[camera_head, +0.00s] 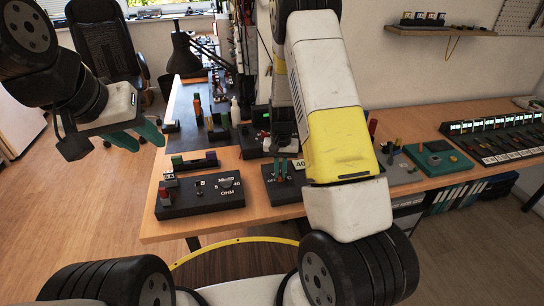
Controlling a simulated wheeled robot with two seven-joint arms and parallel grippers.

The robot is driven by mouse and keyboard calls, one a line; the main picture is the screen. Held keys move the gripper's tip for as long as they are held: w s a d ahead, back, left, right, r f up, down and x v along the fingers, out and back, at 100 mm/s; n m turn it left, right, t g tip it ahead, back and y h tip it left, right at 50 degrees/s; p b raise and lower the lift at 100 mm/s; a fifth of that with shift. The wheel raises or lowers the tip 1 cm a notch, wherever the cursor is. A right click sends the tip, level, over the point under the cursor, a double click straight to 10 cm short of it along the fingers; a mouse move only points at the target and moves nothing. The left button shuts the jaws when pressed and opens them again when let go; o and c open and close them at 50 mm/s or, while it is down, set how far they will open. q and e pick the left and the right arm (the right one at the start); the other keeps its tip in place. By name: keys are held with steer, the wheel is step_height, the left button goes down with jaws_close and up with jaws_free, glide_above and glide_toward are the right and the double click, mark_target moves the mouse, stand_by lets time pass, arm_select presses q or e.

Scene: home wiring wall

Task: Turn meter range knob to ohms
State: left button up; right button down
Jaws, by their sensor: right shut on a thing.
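A dark box (172,208) with a small black knob and a white "OHM" label on its top stands near the table's front left. A second dark box (296,208) with partly readable labels stands to its right, partly behind my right arm. My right gripper (281,176) has its teal fingers down on this second box, shut on a small part there. The part is mostly hidden by the fingers, so I cannot tell which way it points. My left gripper (150,143) is open and empty, in the air left of the table.
The wooden table (190,228) has bare room at its front edge. A small rack (195,160) with coloured pieces stands behind the first box. A green box (438,159) and a long black strip (495,140) lie at the right. A black lamp (184,58) stands behind.

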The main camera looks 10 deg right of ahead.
mark_target(280, 173)
steer(key=shift+m, duration=1.1)
steer(key=c, duration=1.5)
jaws_free()
steer(key=shift+r, duration=0.1)
step_height(280, 173, up, 8)
steer(key=shift+f, duration=0.15)
